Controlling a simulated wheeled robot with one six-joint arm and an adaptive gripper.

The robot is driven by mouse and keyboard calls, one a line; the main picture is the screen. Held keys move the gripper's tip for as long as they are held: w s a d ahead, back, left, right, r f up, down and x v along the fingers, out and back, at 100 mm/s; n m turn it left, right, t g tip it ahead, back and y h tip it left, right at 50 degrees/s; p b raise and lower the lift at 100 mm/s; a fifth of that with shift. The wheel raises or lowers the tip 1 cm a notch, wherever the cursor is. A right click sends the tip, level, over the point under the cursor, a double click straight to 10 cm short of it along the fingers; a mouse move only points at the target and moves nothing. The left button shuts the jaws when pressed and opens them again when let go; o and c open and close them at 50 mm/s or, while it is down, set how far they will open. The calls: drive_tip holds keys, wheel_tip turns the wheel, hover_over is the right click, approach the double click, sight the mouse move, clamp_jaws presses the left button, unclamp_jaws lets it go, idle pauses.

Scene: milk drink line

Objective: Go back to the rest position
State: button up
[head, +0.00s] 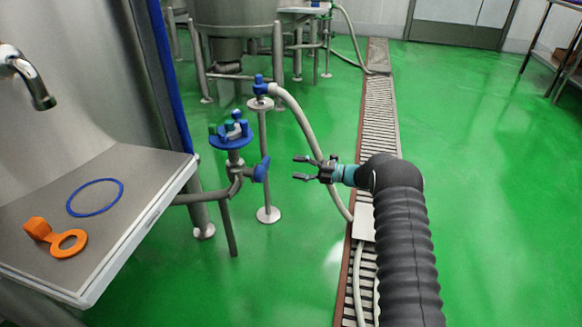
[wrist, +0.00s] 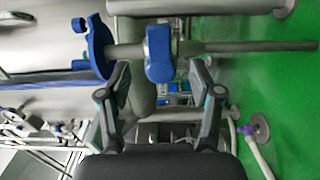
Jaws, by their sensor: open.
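My gripper (head: 303,168) is in the middle of the head view at the end of my dark ribbed arm. Its two fingers point left and stand apart with nothing between them. It is to the right of a pipe stand with a blue round top (head: 232,142) and a blue valve handle (head: 261,169), and looks apart from both. In the wrist view the fingers (wrist: 160,80) are spread, with the blue handle (wrist: 159,54) seen beyond them and the blue round top (wrist: 98,47) to the left.
A steel sink shelf (head: 150,185) at the left holds a blue ring (head: 95,197) and an orange piece (head: 55,238). A hose (head: 310,130) runs down behind my gripper to the floor drain (head: 378,110). The green floor (head: 480,150) at the right is clear.

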idle(0.5)
drive_tip(key=s+f+n+g+h, duration=0.35)
drive_tip(key=s+f+n, duration=0.35)
drive_tip(key=f+n, duration=0.3)
drive_tip(key=s+d+r+n+g+h, duration=0.2)
drive_tip(key=s+d+r+n+h, duration=0.15)
drive_tip(key=s+n, duration=0.5)
drive_tip(key=s+d+r+n+t+h, duration=0.2)
drive_tip(key=s+d+r+n, duration=0.3)
drive_tip(key=s+r, duration=0.5)
drive_tip(key=s+d+r+n+t+h, duration=0.3)
drive_tip(key=s+d+r+n+h, duration=0.2)
drive_tip(key=s, duration=0.8)
drive_tip(key=s+d+r+n+t+h, duration=0.3)
drive_tip(key=s+d+r+n, duration=0.2)
drive_tip(key=s+r+n, duration=0.4)
drive_tip(key=s+r, duration=0.3)
drive_tip(key=r, duration=0.2)
drive_tip(key=shift+d+r+n+h, duration=0.35)
drive_tip(key=shift+r+h, duration=0.05)
